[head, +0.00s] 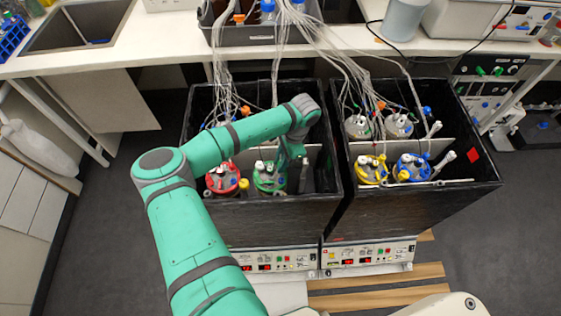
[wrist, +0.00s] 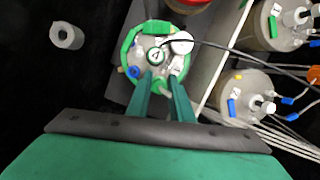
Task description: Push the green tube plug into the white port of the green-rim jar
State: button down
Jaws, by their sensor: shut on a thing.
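The green-rim jar (head: 270,188) stands in the front of the left black box, right of a red-rim jar. In the wrist view its lid (wrist: 137,50) has a round label with a 4, a large white cap (wrist: 181,43) and a smaller white port (wrist: 176,65). My gripper (wrist: 163,77) reaches down over the lid, its two green fingers close to the small port and a blue fitting. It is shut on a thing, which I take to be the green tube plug. The plug is small and mostly hidden, so I cannot tell whether it touches the port.
The red-rim jar (head: 222,180) is close on the left. A grey divider (wrist: 222,60) separates jars with many thin tubes behind. A loose light ring (wrist: 67,36) lies on the dark floor of the box. The right box (head: 420,205) holds yellow-rim and blue-rim jars.

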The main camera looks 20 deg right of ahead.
jog(key=shift+f, duration=0.4)
dwell(0.4)
jog(key=c, duration=1.5)
grip_release()
jog(key=shift+r, duration=0.1)
jog(key=v, duration=1)
jog(key=shift+r, duration=0.3)
